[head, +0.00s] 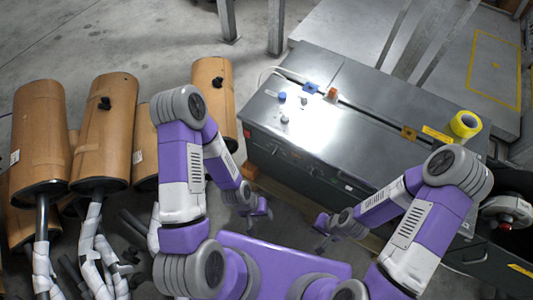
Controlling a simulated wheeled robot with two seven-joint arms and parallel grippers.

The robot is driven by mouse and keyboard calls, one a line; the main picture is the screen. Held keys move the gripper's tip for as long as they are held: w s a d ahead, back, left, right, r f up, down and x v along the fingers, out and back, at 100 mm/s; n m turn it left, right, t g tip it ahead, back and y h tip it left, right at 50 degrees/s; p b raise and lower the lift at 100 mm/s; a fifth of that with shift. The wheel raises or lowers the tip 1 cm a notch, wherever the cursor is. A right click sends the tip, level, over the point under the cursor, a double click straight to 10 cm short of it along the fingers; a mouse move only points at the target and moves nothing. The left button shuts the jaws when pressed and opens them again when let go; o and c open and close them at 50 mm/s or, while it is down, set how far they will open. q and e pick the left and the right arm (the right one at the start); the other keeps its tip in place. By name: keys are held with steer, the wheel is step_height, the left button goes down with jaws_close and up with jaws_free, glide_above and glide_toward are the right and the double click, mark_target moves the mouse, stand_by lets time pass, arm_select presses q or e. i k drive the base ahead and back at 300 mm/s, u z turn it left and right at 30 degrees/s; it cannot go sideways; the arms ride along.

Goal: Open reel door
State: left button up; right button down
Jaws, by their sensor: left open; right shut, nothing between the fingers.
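The grey machine (318,112) with a flat metal top stands in front of me, its dark front side facing me. At its right end a dark round reel-like part (505,212) with a light hub and a small red piece shows, partly behind my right arm. I cannot tell which panel is the reel door. My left gripper (262,212) is open and empty, low in front of the machine's front side. My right gripper (321,233) is shut and empty, also low in front of the machine, to the right of the left one. Neither visibly touches the machine.
Several brown wrapped mufflers (104,130) with wrapped pipes stand at the left. A yellow tape roll (465,124) lies on the machine's top right corner. Metal posts (276,28) stand behind. Concrete floor (130,40) is open at the upper left.

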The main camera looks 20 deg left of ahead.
mark_target(495, 265)
steer(key=z, duration=2.6)
steer(key=i, duration=0.95)
steer(key=u, duration=1.45)
